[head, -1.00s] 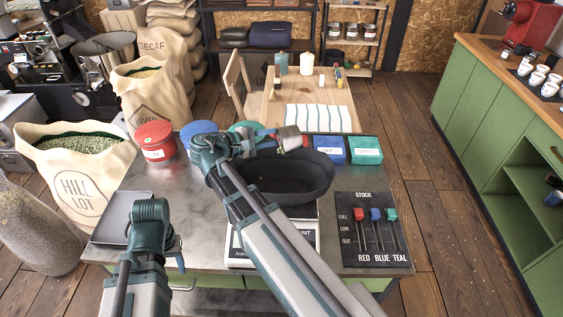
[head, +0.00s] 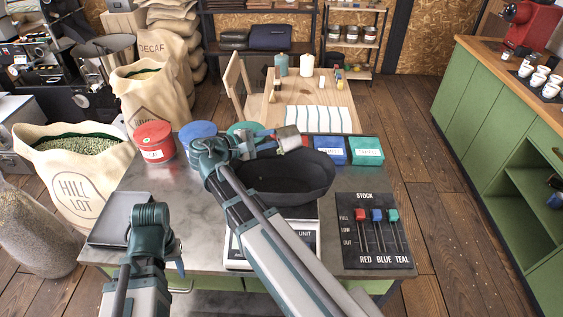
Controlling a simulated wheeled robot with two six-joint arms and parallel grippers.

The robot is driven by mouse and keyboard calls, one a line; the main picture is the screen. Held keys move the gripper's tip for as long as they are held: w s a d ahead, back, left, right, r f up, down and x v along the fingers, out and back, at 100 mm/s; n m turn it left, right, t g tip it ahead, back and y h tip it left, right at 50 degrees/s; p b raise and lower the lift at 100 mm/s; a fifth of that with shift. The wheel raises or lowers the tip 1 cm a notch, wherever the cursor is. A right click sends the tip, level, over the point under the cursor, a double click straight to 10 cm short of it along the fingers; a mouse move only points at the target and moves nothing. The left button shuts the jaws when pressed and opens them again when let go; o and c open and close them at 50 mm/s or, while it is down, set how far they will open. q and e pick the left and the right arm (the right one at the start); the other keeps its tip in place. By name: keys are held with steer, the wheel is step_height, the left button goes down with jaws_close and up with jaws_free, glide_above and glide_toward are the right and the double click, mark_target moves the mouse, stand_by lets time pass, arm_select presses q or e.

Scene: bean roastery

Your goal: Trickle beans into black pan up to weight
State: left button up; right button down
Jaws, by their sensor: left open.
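The black pan (head: 300,183) stands on the white scale (head: 308,238) in the middle of the steel table. My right arm crosses in front and hides the pan's left side and much of the scale, including its readout. My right gripper (head: 268,145) is above the pan's far left rim. A pale grey, cup-like thing (head: 288,138) is at its end, over the pan's far edge. The jaws are too small and covered to read. My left gripper (head: 180,277) is low by the table's front edge, open and empty, partly hidden by its arm. I cannot make out beans in the pan.
Red (head: 154,142), blue (head: 198,130) and teal tubs line the back left. Blue (head: 331,150) and teal (head: 366,151) boxes stand at the back right. A stock board (head: 375,230) lies right of the scale, a grey tray (head: 120,220) at left. Bean sacks (head: 75,178) stand left.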

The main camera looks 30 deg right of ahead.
steer(key=shift+f+b, duration=0.15)
steer(key=shift+b, duration=0.25)
stand_by(0.4)
steer(key=shift+f+h+b, duration=0.4)
steer(key=shift+h+b, duration=0.1)
steer(key=shift+b, duration=0.65)
stand_by(0.7)
steer(key=shift+r+h, duration=0.35)
steer(key=shift+h, duration=0.05)
stand_by(0.6)
